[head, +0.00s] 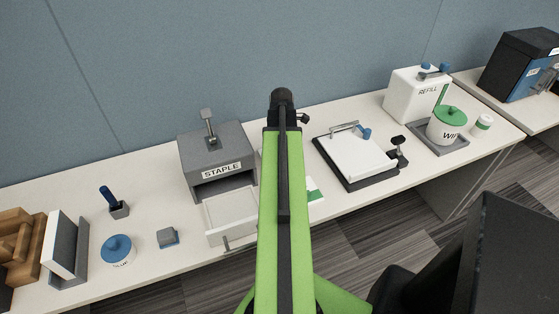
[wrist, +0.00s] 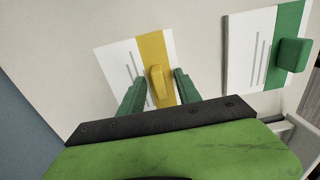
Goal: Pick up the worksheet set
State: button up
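Two white worksheet sets lie on the table in the wrist view. One worksheet set (wrist: 119,63) has a yellow band and a raised yellow tab (wrist: 157,82). The other worksheet set (wrist: 246,50) has a green band and a green tab (wrist: 294,53), and lies to the right. My gripper (wrist: 160,76) is open over the yellow-banded set. Its green fingers stand either side of the yellow tab, with a gap on each side. In the head view my arm hides the gripper and the yellow-banded set; part of the green-banded set (head: 315,190) shows to its right.
A grey STAPLE box (head: 216,154) with a pale open tray (head: 232,213) stands left of my arm. The blue-grey wall (head: 200,60) closes the back.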

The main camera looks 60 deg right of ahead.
grip_shut()
jog(key=shift+r, duration=0.1)
dwell(0.3)
notch_tip(320, 180, up, 4)
jog(key=p, duration=0.4)
jog(key=shift+r, duration=0.1)
jog(key=s+d+r+p, duration=0.6)
jog(key=d+p, duration=0.1)
jog(key=d, duration=0.3)
jog(key=shift+r, duration=0.3)
